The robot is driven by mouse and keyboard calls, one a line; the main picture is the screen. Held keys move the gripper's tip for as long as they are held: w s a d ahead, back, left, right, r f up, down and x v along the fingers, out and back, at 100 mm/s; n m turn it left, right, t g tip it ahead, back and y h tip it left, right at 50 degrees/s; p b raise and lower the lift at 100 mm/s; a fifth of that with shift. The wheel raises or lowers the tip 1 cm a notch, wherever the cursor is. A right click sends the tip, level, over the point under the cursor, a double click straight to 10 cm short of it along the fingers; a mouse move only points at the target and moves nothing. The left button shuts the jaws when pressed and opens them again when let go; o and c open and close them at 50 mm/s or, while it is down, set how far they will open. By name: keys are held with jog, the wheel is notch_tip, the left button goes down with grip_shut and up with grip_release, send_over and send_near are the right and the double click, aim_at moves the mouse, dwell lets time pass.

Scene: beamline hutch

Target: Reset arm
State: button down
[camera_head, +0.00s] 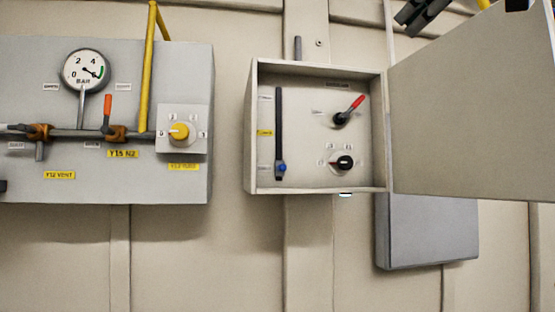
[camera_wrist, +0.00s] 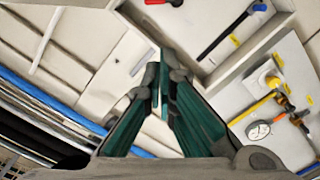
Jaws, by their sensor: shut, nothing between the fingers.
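My gripper (camera_wrist: 166,72) shows in the wrist view with its dark, teal-sided fingers brought together at the tips, shut and empty. In the head view, a dark piece at the top right edge (camera_head: 420,14) looks like part of my gripper, above the box's open door; most of the arm is out of frame.
The open grey box (camera_head: 317,185) holds a red-tipped lever (camera_head: 350,108), a black knob (camera_head: 344,162) and a slider with a blue knob (camera_head: 281,168). Its door (camera_head: 465,110) swings out right. Left is a panel (camera_head: 185,70) with a gauge (camera_head: 85,70), yellow knob (camera_head: 180,131) and pipes.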

notch_tip(320, 180, down, 26)
jog(key=s+a+m+g+h, duration=0.1)
jog(key=a+m+g, duration=0.1)
jog(key=m+g, duration=0.35)
jog(key=s+f+m+g, duration=0.1)
jog(key=s+f, duration=0.3)
jog(key=f, duration=0.5)
jog(key=s+f+m+g+h, duration=0.1)
jog(key=s+f+m+g, duration=0.1)
jog(key=f, duration=0.8)
jog(key=s+f+m+g, duration=0.1)
jog(key=s+f+g, duration=0.2)
jog(key=s+f, duration=0.4)
notch_tip(320, 180, down, 2)
jog(key=shift+a+f+m+h, duration=0.15)
jog(key=shift+a+m+h, duration=0.05)
jog(key=shift+m+h, duration=0.2)
